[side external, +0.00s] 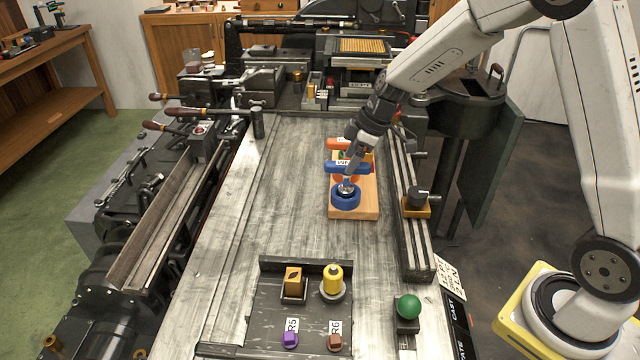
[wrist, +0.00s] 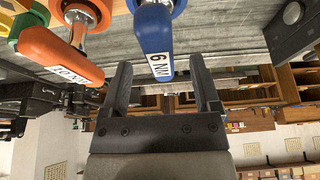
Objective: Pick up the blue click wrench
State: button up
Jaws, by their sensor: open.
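The blue click wrench (side external: 338,167) is at the front of a wooden stand (side external: 369,206), with its head over a blue round holder (side external: 346,202). In the wrist view its blue handle (wrist: 152,32) carries a "6 NM" label. My gripper (side external: 353,158) is over the stand, close to the blue handle and partly covering it. In the wrist view my gripper (wrist: 164,72) is open, and the handle's end points into the gap between the fingers. I cannot tell whether they touch. An orange wrench (side external: 362,143) lies behind the blue one; its handle (wrist: 55,52) reads "10 NM".
A bit of green (wrist: 22,22) shows beside the orange handle. A rail (side external: 402,190) with a dark knob runs right of the stand. A tray (side external: 262,300) at the front holds several small parts. A green ball (side external: 408,306) stands right of it. The tabletop left of the stand is clear.

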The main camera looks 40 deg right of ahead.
aim_at(347, 179)
jog(key=shift+x, duration=1.3)
jog(key=shift+c, duration=0.2)
grip_shut()
